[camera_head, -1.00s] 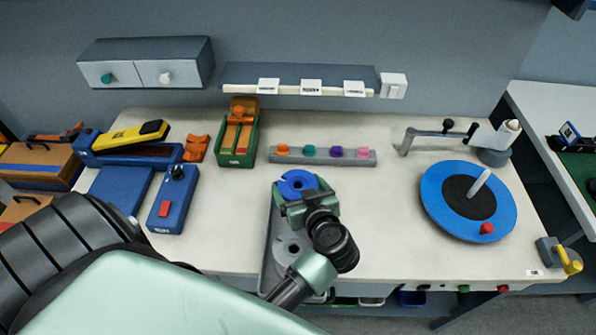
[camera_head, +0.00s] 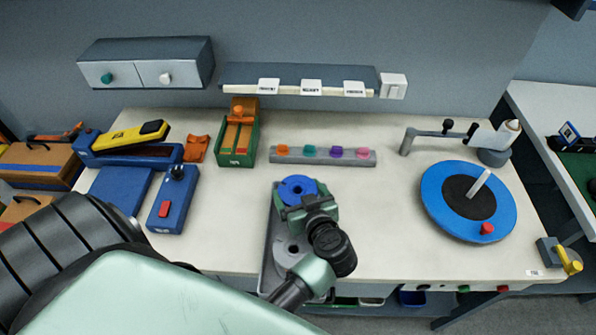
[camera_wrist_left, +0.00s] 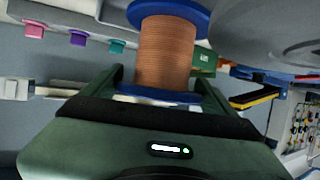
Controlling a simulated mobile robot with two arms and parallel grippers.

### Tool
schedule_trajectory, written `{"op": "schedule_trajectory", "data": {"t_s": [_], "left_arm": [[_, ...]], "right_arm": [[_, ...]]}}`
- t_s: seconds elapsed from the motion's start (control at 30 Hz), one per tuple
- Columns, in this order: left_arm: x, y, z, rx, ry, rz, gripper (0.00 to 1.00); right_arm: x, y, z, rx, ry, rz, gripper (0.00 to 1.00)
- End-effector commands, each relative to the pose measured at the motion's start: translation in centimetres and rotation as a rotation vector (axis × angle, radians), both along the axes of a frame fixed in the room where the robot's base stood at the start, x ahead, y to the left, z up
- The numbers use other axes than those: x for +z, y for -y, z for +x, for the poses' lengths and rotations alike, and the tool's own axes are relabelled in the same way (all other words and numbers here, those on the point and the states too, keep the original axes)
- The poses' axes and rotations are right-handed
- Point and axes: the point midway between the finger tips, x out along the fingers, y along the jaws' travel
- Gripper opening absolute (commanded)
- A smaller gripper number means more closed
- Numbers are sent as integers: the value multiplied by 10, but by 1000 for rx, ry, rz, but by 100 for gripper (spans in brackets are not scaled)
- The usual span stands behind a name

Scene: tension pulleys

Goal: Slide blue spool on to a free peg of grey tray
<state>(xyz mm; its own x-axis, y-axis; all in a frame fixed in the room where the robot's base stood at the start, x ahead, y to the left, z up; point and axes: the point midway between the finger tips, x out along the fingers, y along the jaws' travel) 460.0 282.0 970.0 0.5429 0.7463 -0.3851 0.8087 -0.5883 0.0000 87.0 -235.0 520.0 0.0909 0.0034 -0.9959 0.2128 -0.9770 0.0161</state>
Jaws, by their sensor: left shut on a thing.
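The blue spool (camera_head: 297,184) has blue flanges. In the left wrist view its barrel (camera_wrist_left: 166,52) is wound with copper-coloured wire. My left gripper (camera_head: 300,203) is shut on the spool, with a finger on each side of it. The grey tray (camera_head: 270,262) lies below, near the table's front edge, partly hidden by my arm. A round grey feature with a dark centre (camera_head: 292,249) shows on its near half. The spool is over the tray's far end. I cannot tell whether a peg is inside the spool's hole.
A grey rack (camera_head: 323,160) with several coloured knobs stands behind the tray. A green box (camera_head: 237,145) and a blue device (camera_head: 172,203) are to the left. A blue turntable (camera_head: 440,205) is to the right. The table between tray and turntable is clear.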

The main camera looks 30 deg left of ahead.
Motion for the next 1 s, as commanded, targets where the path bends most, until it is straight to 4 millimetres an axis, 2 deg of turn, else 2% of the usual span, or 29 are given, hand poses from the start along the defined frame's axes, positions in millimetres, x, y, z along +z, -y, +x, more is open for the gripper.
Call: {"op": "schedule_trajectory", "data": {"t_s": [0.33,1.0], "left_arm": [[-7,0,1,-1,4,2,15],[-6,0,1,-1,4,3,15]], "right_arm": [[0,0,0,0,0,0,100],[6,0,0,0,0,0,100]]}}
